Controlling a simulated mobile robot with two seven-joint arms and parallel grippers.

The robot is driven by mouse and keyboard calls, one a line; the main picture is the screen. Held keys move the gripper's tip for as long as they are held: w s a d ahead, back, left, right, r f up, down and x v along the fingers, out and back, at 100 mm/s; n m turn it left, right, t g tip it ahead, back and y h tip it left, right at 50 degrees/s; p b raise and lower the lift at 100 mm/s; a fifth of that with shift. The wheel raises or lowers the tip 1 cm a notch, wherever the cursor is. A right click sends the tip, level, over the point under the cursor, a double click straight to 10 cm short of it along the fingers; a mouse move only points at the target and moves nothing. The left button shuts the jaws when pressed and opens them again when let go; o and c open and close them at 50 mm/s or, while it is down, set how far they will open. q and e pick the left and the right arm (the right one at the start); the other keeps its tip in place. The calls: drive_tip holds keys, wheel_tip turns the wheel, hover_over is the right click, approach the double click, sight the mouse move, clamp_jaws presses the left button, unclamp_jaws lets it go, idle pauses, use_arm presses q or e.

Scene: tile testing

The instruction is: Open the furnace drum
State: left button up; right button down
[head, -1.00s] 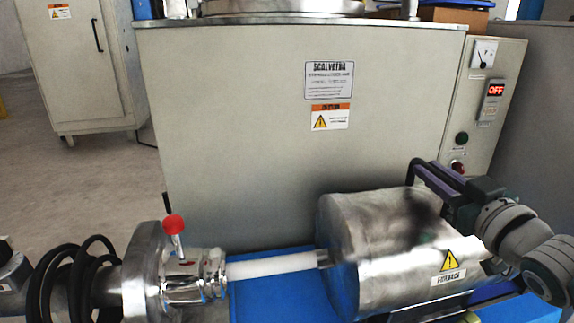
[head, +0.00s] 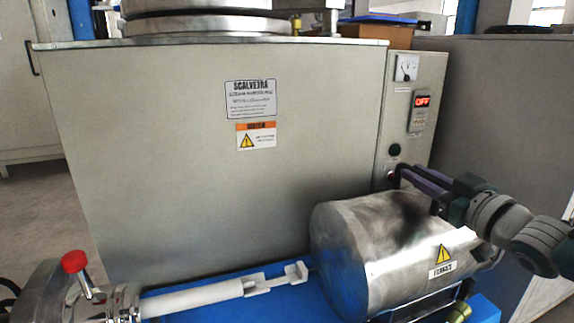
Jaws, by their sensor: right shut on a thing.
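The furnace drum (head: 385,255) is a shiny metal cylinder lying on its side at the lower right, with a warning label on its front. My right gripper (head: 422,190) reaches in from the right and is shut at the drum's upper back side. The exact part between its fingers is hidden behind the drum. A white tube (head: 190,299) comes from the metal flange at the left. Its end and a pale holder (head: 275,280) lie bare to the left of the drum, the holder's tip close to the drum's left face. My left gripper is not in view.
A blue base (head: 250,306) runs under the tube and drum. A red-knobbed valve (head: 74,262) rises at the lower left.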

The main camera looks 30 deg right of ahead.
drive_tip(key=c, duration=0.8)
unclamp_jaws()
drive_tip(key=shift+a, duration=0.2)
drive_tip(key=shift+s+r+p, duration=0.15)
drive_tip(key=shift+s+p, duration=0.3)
drive_tip(key=p+v, duration=0.4)
drive_tip(key=v, duration=0.4)
drive_tip(key=shift+s+a, duration=0.1)
drive_tip(key=shift+s, duration=0.35)
